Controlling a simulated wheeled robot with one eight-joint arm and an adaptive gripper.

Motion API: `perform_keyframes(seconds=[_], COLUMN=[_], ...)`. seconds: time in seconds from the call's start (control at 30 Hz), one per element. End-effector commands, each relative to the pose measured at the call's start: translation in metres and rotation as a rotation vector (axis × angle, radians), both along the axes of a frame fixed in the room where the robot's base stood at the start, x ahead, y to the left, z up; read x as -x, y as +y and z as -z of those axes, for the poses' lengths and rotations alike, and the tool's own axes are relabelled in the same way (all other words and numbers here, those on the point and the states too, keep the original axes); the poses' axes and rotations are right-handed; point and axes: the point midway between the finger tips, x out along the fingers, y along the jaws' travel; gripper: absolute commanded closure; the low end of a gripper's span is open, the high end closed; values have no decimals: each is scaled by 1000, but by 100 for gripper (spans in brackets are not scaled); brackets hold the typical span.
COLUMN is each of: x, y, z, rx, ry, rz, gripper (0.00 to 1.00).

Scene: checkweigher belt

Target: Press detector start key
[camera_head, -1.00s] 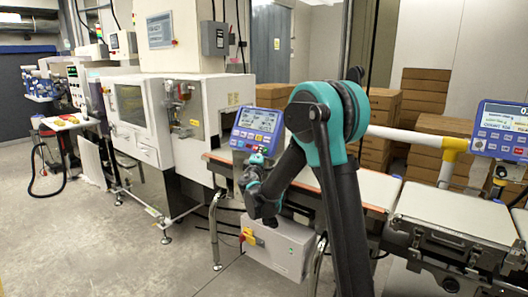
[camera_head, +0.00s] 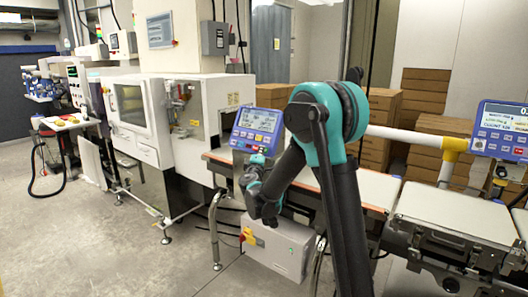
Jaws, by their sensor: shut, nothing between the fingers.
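The detector's blue control panel (camera_head: 256,130) has a lit screen with a row of small keys below it. It is mounted at the front edge of the belt, left of my arm. My gripper (camera_head: 257,158) is shut and empty, right at the lower edge of this panel. A small red key (camera_head: 262,150) shows just above the gripper tip. I cannot tell whether the fingertips touch a key. The lettering on the keys is too small to read, and the gripper may hide part of the key row.
A second blue panel (camera_head: 503,130) stands at the right by the weighing platform (camera_head: 455,210). A grey box (camera_head: 281,246) with a yellow and red switch sits below my wrist. The white machine (camera_head: 185,120) is to the left. Open floor lies front left.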

Motion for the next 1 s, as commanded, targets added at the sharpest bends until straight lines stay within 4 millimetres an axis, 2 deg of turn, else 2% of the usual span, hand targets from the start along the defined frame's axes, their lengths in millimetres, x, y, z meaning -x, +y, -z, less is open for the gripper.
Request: perform_keyframes(seconds=[0.3, 0.7, 1.0], x=[10, 12, 29], y=[7, 10, 23], z=[-7, -8, -18], rx=[0, 0, -1], ry=[0, 0, 1], rz=[0, -1, -2], gripper=[100, 100, 100])
